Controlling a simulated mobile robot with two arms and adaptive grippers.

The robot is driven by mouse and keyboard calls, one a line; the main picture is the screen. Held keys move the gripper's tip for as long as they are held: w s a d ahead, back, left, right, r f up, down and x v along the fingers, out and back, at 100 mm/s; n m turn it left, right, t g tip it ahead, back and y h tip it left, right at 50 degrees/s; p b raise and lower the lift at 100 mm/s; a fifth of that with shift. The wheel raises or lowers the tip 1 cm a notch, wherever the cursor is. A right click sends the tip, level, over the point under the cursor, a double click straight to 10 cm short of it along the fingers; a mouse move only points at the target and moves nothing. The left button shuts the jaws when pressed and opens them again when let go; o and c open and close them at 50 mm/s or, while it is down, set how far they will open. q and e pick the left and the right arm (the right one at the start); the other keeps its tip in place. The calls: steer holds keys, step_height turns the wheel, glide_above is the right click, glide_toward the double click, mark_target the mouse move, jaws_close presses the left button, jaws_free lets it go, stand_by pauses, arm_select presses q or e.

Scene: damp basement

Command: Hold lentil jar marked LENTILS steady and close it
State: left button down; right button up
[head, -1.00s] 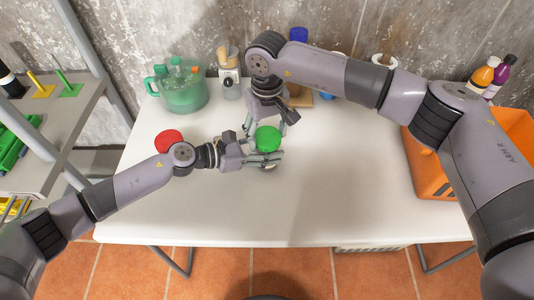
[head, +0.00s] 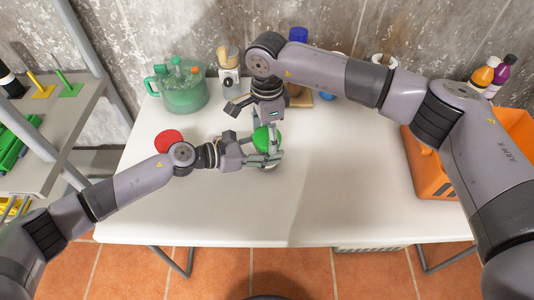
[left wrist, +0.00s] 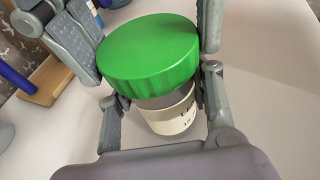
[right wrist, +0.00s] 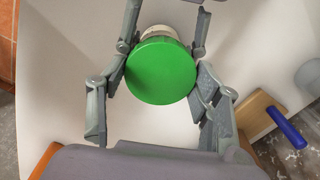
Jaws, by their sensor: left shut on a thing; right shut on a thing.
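The green lid (head: 264,138) is at the top of the lentil jar, near the middle of the table. The jar's pale label with partly visible dark letters shows in the left wrist view (left wrist: 170,113). My left gripper (head: 270,161) is shut on the jar's body from the left, below the lid. My right gripper (head: 266,146) comes down from above and is shut on the green lid, which it also flanks in the right wrist view (right wrist: 160,70). I cannot tell whether the lid is fully seated. Most of the jar is hidden by the lid and fingers.
A red lid (head: 168,140) stands left of the jar, close to my left forearm. A green watering can (head: 182,93), a wooden block (right wrist: 255,112) and bottles are at the back. An orange crate (head: 427,170) is at the right.

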steer(key=shift+m, duration=0.9)
steer(key=o, duration=1.3)
steer(key=shift+r, duration=2.25)
steer(key=shift+c, duration=0.5)
